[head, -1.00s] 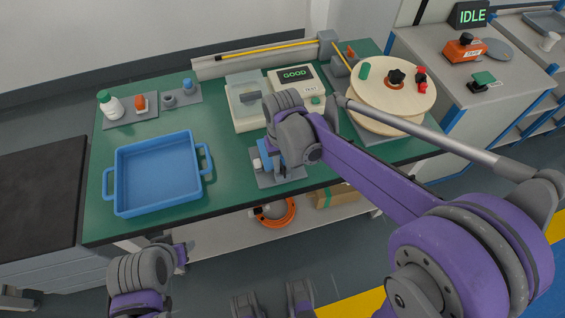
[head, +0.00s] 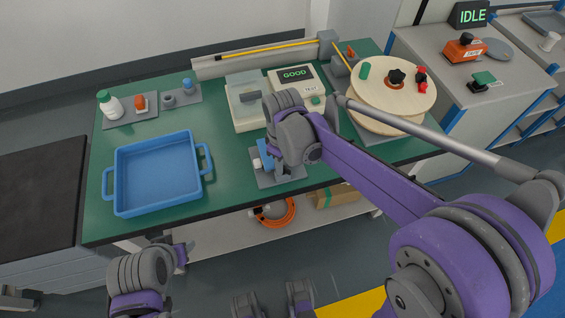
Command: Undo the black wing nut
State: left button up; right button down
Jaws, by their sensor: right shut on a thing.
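The black wing nut (head: 397,76) sits on top of the pale round wooden reel (head: 375,92) at the right of the green table. My right gripper (head: 281,172) is low over a small grey plate (head: 263,180) at the table's front, well away from the wing nut. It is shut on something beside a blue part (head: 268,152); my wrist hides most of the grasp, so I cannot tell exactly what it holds.
A blue tray (head: 158,172) stands at the front left. A beige tester (head: 297,86) reading GOOD is behind my right wrist. A green piece (head: 364,70) and red piece (head: 421,78) are on the reel. An orange coil (head: 280,212) lies on the lower shelf.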

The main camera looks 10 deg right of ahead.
jog(key=n, duration=0.5)
jog(key=shift+n, duration=2.4)
jog(key=c, duration=0.7)
grip_release()
notch_tip(320, 180, up, 11)
jog(key=shift+f+p, duration=0.1)
jog(key=shift+p, duration=0.35)
